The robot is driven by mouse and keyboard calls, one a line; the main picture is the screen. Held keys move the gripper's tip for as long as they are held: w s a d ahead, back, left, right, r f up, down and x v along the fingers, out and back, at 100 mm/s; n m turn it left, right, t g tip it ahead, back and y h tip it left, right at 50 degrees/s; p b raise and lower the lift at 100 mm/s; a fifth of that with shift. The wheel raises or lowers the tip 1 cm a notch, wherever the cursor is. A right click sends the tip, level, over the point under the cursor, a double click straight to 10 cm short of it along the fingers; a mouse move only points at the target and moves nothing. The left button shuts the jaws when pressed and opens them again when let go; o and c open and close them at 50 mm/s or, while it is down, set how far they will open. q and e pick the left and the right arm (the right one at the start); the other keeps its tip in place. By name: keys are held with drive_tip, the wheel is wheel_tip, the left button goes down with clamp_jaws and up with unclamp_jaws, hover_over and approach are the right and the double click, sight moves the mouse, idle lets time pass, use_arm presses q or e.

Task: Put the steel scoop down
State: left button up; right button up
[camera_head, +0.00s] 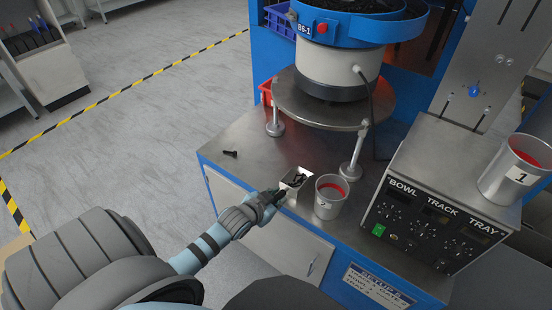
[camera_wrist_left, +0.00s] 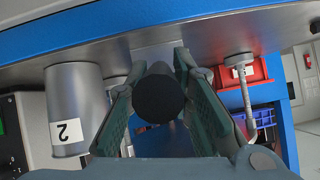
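The steel scoop (camera_head: 297,176) is a small shiny pan with dark contents, over the front part of the steel bench top in the head view. My left gripper (camera_head: 277,194) is at its near end. In the left wrist view the fingers (camera_wrist_left: 158,100) lie along both sides of the scoop's round black handle end (camera_wrist_left: 159,97) and appear closed on it. The handle hides most of the pan there. I cannot tell whether the pan touches the bench. My right gripper is not in view.
A metal cup marked 2 (camera_head: 330,199) stands just right of the scoop; it also shows in the left wrist view (camera_wrist_left: 75,105). A black bolt (camera_head: 230,153) lies on the bench to the left. The bowl feeder (camera_head: 338,68) stands behind; the control box (camera_head: 432,200) is right.

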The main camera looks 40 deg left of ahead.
use_arm(q)
drive_tip(key=shift+o, duration=1.3)
drive_tip(key=shift+r, duration=0.15)
drive_tip(key=p+v, duration=0.4)
drive_tip(key=v, duration=0.8)
drive_tip(key=s+a+f+g, duration=0.1)
drive_tip(key=s+f+g, duration=0.15)
drive_tip(key=f, duration=0.55)
drive_tip(key=s+a+f+g, duration=0.15)
drive_tip(key=s+f, duration=0.25)
drive_tip(key=f, duration=0.4)
drive_tip(key=s+d+f+g, duration=0.3)
drive_tip(key=s+f, duration=0.5)
drive_tip(key=s, duration=0.3)
drive_tip(key=s+d+f+n+g, duration=0.1)
drive_tip(key=s+d+f, duration=0.3)
drive_tip(key=s+f, duration=0.4)
drive_tip(key=s+g, duration=0.1)
drive_tip(key=s, duration=0.2)
drive_tip(key=shift+s+f+g, duration=0.25)
drive_tip(key=shift+f+g, duration=0.1)
drive_tip(key=shift+g, duration=0.05)
